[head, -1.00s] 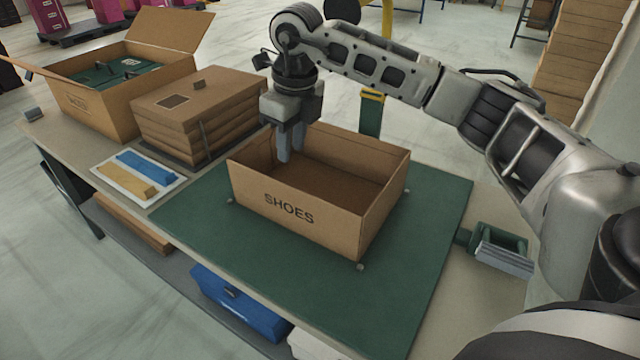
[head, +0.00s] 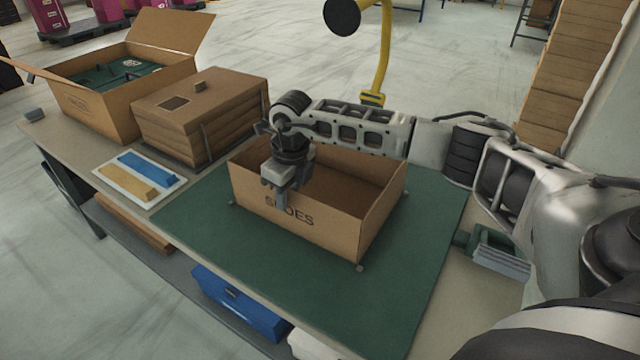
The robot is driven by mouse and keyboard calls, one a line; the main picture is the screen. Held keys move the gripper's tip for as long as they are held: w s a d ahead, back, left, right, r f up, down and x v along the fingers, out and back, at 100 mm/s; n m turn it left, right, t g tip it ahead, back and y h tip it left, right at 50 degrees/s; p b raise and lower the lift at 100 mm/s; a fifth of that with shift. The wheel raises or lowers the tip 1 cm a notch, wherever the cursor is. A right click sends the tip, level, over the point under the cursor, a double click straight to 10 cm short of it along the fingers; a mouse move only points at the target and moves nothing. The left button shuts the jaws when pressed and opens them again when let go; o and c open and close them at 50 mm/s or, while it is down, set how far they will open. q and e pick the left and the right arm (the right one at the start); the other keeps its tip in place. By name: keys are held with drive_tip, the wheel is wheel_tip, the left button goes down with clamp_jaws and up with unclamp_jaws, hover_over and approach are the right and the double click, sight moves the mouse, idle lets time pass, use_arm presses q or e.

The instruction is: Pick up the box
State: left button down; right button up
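The open, empty cardboard box (head: 335,222) marked SHOES sits upright on the green mat. My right gripper (head: 281,197) points down at the upper edge of its front wall, left of the middle. A finger shows in front of the wall and covers part of the lettering. Whether the other finger is inside the box is hidden, so I cannot tell if the wall is between the fingers or gripped. My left gripper is not in view.
The green mat (head: 205,230) is clear in front of the box. Stacked flat cartons (head: 200,120), an open carton (head: 118,85) and a white tray (head: 139,181) with blue and yellow pieces stand left. A green holder (head: 497,250) is at right.

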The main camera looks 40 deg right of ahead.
drive_tip(key=shift+c, duration=0.3)
clamp_jaws()
idle(1.1)
